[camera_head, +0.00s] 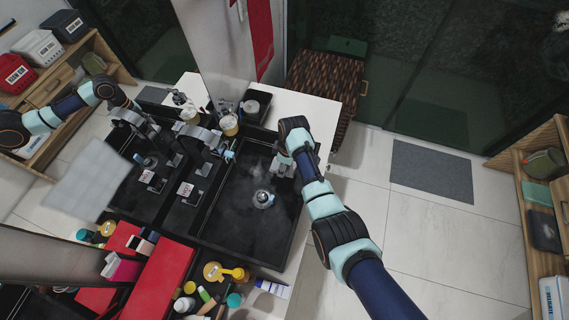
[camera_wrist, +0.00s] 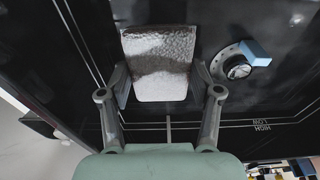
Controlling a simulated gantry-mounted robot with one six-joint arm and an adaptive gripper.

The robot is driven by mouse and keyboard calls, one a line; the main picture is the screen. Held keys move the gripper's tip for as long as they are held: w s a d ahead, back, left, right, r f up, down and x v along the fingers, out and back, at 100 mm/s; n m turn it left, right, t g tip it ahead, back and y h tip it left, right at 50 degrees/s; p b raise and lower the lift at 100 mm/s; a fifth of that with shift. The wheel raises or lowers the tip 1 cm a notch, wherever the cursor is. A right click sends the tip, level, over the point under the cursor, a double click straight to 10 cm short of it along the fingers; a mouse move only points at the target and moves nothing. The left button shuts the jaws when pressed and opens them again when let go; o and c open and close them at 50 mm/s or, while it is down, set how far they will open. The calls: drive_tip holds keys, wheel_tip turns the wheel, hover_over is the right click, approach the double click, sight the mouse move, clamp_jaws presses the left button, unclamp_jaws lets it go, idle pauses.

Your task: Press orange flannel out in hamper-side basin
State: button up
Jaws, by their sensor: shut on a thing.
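My gripper (camera_head: 283,166) reaches over the right side of a black basin (camera_head: 232,215), the one nearer the brown woven hamper (camera_head: 325,75). In the wrist view my gripper (camera_wrist: 160,95) is shut on a rough, pale grey and brown piece (camera_wrist: 159,45) between its fingers. It does not look orange, so I cannot tell whether it is the flannel. No clearly orange cloth shows elsewhere. A round metal fitting (camera_head: 263,198) is in the basin; a similar fitting with a blue piece (camera_wrist: 256,52) shows right of my gripper in the wrist view.
Metal taps (camera_head: 201,134) stand along the basin's left side. A cup (camera_head: 229,124) and a dark dish (camera_head: 256,105) are behind it. Several bottles and jars (camera_head: 213,272) crowd the counter in front, beside a red surface (camera_head: 160,280). The mirror at left reflects my arm.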

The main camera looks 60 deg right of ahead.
drive_tip(key=shift+r+p, duration=1.6)
drive_tip(key=shift+r, duration=0.15)
